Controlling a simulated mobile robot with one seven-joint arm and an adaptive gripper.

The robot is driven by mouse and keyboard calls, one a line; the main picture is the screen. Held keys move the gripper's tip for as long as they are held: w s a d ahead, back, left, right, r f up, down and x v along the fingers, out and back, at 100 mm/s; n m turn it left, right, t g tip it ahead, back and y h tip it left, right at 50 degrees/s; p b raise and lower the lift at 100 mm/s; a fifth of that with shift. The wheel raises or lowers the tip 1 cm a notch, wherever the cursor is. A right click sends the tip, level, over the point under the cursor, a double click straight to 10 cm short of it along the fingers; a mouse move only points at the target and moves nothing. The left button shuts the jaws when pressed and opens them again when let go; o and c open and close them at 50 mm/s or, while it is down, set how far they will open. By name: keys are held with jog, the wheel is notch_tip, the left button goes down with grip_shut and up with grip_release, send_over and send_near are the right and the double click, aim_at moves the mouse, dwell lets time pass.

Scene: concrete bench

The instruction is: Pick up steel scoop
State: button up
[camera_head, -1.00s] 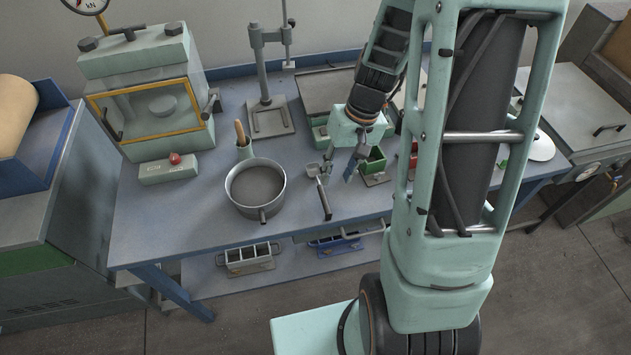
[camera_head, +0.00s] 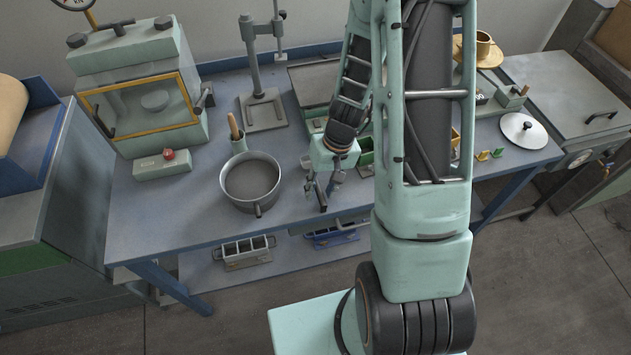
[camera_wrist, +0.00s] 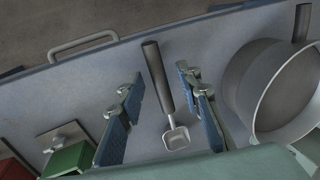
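The steel scoop (camera_wrist: 176,136) lies on the bench top, with a square metal bowl and a dark straight handle (camera_wrist: 158,80). In the head view its dark handle (camera_head: 321,198) shows between my fingers, near the bench's front edge. My gripper (camera_wrist: 158,88) is open, with one blue-padded finger on each side of the scoop in the wrist view. In the head view my gripper (camera_head: 322,186) points down over the scoop. No contact with the scoop shows, and the exact height of the fingertips above the bench is hard to tell.
A steel pot (camera_head: 252,182) stands just left of the scoop; it also shows in the wrist view (camera_wrist: 272,85). A green bin (camera_wrist: 70,158) and a red bin (camera_wrist: 15,172) are on the other side. A bench-edge handle (camera_wrist: 82,44) is near the front.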

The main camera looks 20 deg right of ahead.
jog(key=shift+c, duration=0.3)
grip_shut()
